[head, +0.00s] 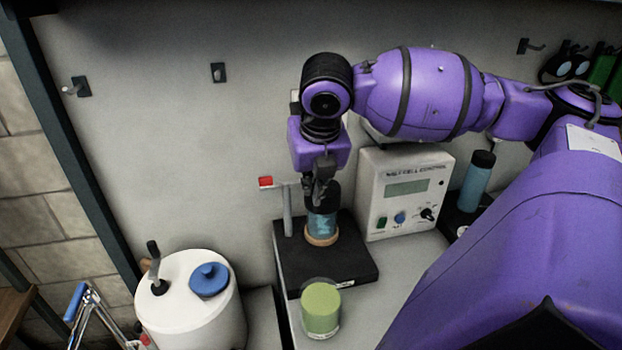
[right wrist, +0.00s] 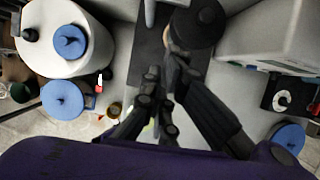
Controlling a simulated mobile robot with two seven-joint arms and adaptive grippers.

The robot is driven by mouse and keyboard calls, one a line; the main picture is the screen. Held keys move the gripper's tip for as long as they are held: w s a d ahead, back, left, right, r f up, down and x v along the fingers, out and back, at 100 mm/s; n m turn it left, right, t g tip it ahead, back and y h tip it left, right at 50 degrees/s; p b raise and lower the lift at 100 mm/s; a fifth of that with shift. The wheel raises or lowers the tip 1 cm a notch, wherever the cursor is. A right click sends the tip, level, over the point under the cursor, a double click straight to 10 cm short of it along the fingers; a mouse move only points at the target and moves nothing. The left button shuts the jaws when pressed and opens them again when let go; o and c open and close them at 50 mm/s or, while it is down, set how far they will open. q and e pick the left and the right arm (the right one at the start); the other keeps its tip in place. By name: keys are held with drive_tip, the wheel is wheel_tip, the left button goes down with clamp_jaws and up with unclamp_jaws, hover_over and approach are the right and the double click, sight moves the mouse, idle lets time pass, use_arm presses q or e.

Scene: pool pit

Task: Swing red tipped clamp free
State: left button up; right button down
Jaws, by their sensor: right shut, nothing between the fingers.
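The red tipped clamp (head: 265,182) is in the head view, its red end pointing left. Its grey arm crosses the top of a grey post on a black base plate (head: 350,272) and runs right toward a dark-topped jar. The jar's blue glass body (head: 322,225) stands on a tan ring. My right gripper (head: 323,185) points down at the jar's top, beside the clamp arm's right end. It is shut and empty; its dark fingers also show in the right wrist view (right wrist: 163,88). Contact with clamp or jar cannot be told. My left gripper is not in view.
A white control box (head: 405,195) stands close right of the jar, with a blue bottle (head: 477,180) beyond it. A green-filled cup (head: 321,308) is at the plate's front edge. A white tank (head: 190,305) with a blue knob stands at the left.

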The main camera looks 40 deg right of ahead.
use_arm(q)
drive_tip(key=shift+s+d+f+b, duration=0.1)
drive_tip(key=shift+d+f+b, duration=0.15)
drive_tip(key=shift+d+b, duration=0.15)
use_arm(e)
drive_tip(key=w+d+f, duration=0.3)
drive_tip(key=w+f, duration=0.3)
drive_tip(key=shift+d+f, duration=0.2)
drive_tip(key=shift+f, duration=0.05)
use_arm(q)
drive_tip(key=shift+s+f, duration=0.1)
use_arm(e)
drive_tip(key=shift+s, duration=0.1)
